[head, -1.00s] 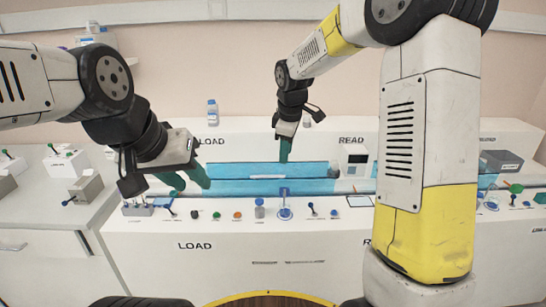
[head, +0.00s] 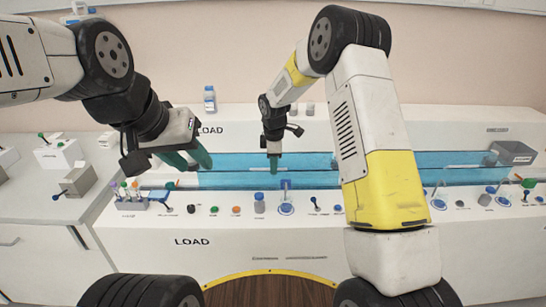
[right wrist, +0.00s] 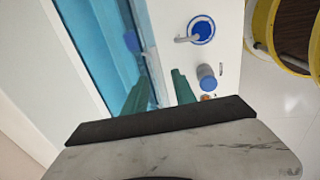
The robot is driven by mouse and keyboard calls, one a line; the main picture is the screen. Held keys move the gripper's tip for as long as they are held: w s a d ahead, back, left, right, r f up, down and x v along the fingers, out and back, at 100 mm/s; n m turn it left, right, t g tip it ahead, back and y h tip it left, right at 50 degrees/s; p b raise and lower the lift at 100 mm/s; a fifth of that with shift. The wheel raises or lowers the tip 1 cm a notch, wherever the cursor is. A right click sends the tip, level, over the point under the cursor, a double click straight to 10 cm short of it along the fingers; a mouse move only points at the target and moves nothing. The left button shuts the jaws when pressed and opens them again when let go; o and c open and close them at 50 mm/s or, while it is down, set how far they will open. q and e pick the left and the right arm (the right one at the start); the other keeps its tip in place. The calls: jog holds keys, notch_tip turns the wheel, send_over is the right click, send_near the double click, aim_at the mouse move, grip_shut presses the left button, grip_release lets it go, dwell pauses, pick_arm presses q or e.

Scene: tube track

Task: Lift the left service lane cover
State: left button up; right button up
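The service lane is a long blue trough in the white bench, with a translucent blue cover (head: 235,180) over its left stretch in the head view. I cannot make out the cover's exact edges. My left gripper (head: 196,165) has its green fingers apart and empty, above the left end of the lane. My right gripper (head: 273,167) points down over the lane, right of the left one.
Along the front ledge stand a rack of small tubes (head: 130,204), coloured caps, a grey blue-topped cylinder (head: 259,204) and a blue round fitting (head: 286,209). A bottle (head: 210,99) stands behind the lane. A grey box (head: 512,152) is at the far right. My right arm hides part of the lane.

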jog(key=shift+f, duration=0.1)
grip_shut()
dwell(1.4)
